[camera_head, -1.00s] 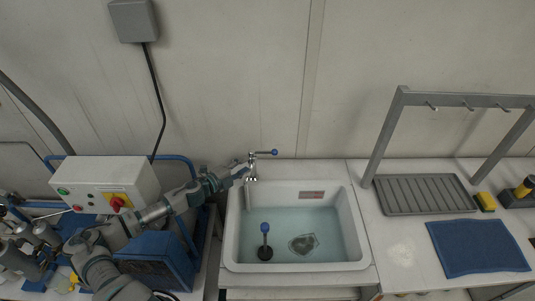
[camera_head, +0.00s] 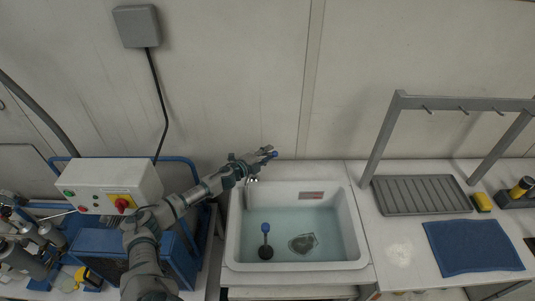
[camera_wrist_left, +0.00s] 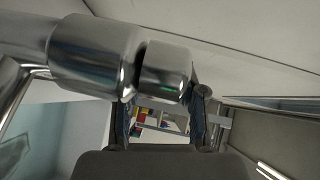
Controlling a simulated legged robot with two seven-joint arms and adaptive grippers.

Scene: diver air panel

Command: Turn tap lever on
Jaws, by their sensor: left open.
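The tap stands at the back edge of the white sink. Its chrome spout (camera_head: 251,180) shows below my left gripper, and the blue tip of its lever (camera_head: 274,154) points right. My left gripper (camera_head: 265,153) is open at the lever, its fingers close to the blue tip and covering much of the tap. In the left wrist view, the shiny chrome tap (camera_wrist_left: 95,55) crosses the top left, near the two dark fingers (camera_wrist_left: 163,112). I cannot tell whether they touch it. My right gripper is not in view.
The sink (camera_head: 232,235) holds water, a blue-topped plunger-like object (camera_head: 265,241) and a drain (camera_head: 303,242). To the right are a grey ribbed tray (camera_head: 420,195), a hook rack (camera_head: 378,140) and a blue mat (camera_head: 473,247). A white control box (camera_head: 90,180) stands left.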

